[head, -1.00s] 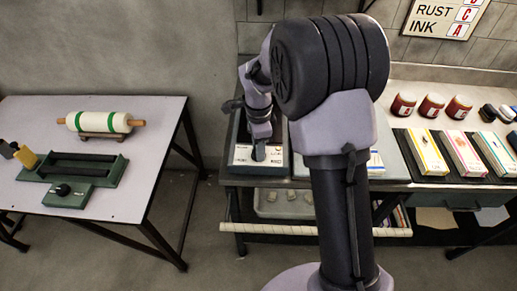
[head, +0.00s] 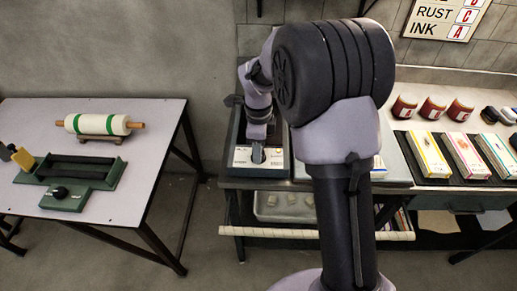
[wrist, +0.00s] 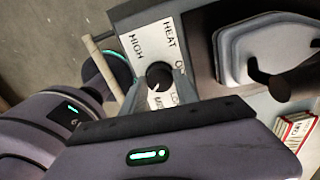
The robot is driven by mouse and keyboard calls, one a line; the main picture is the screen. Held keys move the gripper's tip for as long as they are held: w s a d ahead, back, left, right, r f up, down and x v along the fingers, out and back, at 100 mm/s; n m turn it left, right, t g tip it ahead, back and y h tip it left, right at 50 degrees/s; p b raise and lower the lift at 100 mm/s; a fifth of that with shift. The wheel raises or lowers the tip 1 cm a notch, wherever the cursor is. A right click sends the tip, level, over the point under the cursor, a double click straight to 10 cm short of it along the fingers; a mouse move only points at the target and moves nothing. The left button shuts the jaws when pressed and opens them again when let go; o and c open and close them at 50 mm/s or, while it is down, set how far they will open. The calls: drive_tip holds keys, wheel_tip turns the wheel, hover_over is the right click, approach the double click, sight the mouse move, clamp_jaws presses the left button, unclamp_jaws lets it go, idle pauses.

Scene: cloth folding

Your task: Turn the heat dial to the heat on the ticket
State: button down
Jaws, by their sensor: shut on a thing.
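The heat dial (wrist: 158,75) is a dark round knob on a white panel (wrist: 140,42) marked HEAT and HIGH in the wrist view; other labels are partly covered. My gripper (wrist: 160,88) is shut on the knob, with a finger on each side. I cannot tell clearly which mark the knob points to. In the head view, my gripper (head: 258,153) is at the white panel (head: 241,161) on the front of a dark machine (head: 279,160). I cannot make out a heat setting on any ticket.
A wall sign (head: 433,20) reads RUST INK, with red letters beside it. A left table (head: 120,185) holds a roller (head: 98,124) and green tool (head: 70,180).

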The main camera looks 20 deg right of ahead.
drive_tip(key=c, duration=0.9)
unclamp_jaws()
wheel_tip(320, 180, up, 18)
drive_tip(key=p, duration=0.6)
drive_tip(key=shift+f, duration=0.25)
drive_tip(key=s+a+r+n+t+y+b, duration=0.1)
drive_tip(key=s+r+n+t, duration=0.15)
drive_tip(key=s+n, duration=0.5)
drive_tip(key=s+a+r+n+t+b, duration=0.1)
drive_tip(key=s+a+r+n+b, duration=0.2)
drive_tip(key=s, duration=0.7)
drive_tip(key=s+f+n, duration=0.1)
drive_tip(key=s+n, duration=0.1)
drive_tip(key=s+f+n+t, duration=0.1)
drive_tip(key=s+n, duration=0.2)
drive_tip(key=s+f+n+t+y, duration=0.1)
drive_tip(key=s+n, duration=0.1)
drive_tip(key=s, duration=0.1)
drive_tip(key=shift+s+a+f+n, duration=0.1)
drive_tip(key=shift+f+n, duration=0.15)
drive_tip(key=shift+n, duration=0.1)
